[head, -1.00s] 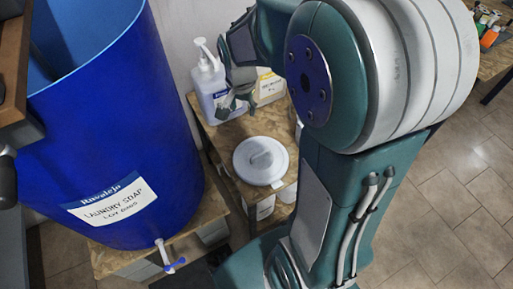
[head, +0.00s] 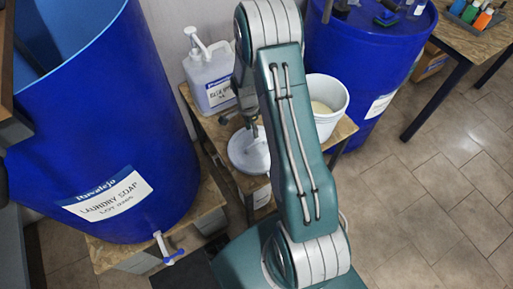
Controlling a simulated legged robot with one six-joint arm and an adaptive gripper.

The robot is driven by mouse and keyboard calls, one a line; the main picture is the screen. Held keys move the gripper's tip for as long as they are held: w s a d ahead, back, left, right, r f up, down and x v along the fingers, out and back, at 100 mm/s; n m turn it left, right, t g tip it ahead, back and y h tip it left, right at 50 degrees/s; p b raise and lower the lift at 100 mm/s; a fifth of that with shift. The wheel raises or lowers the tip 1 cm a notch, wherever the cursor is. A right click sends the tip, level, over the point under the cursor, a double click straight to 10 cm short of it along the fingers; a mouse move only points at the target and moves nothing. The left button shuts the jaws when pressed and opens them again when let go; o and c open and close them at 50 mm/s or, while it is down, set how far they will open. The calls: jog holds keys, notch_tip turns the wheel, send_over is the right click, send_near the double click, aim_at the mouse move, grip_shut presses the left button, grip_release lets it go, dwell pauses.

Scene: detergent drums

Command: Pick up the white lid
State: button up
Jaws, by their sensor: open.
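The white lid (head: 243,153) is a round disc with a raised handle, lying on the small wooden table in front of the pump jug. My arm now covers its right part. My gripper (head: 252,128) points down over the lid at its handle, with the jaws open. The handle is largely hidden by the fingers, and I cannot tell whether they touch it.
A white pump jug (head: 212,82) stands behind the lid. A white bucket (head: 325,108) with pale contents stands right of my arm. Large blue drums stand at left (head: 95,120) and right (head: 365,65). The tiled floor (head: 440,180) at right is clear.

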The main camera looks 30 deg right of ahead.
aim_at(254, 144)
jog(key=shift+s+d+f, duration=0.1)
jog(key=shift+s+f, duration=0.05)
jog(key=shift+f, duration=0.45)
jog(key=shift+s+d+f, duration=0.1)
jog(key=shift+f, duration=0.45)
jog(key=f, duration=0.5)
jog(key=shift+s+a, duration=0.2)
jog(key=shift+s, duration=0.2)
jog(key=shift+d+f, duration=0.1)
jog(key=shift+f, duration=0.15)
grip_shut()
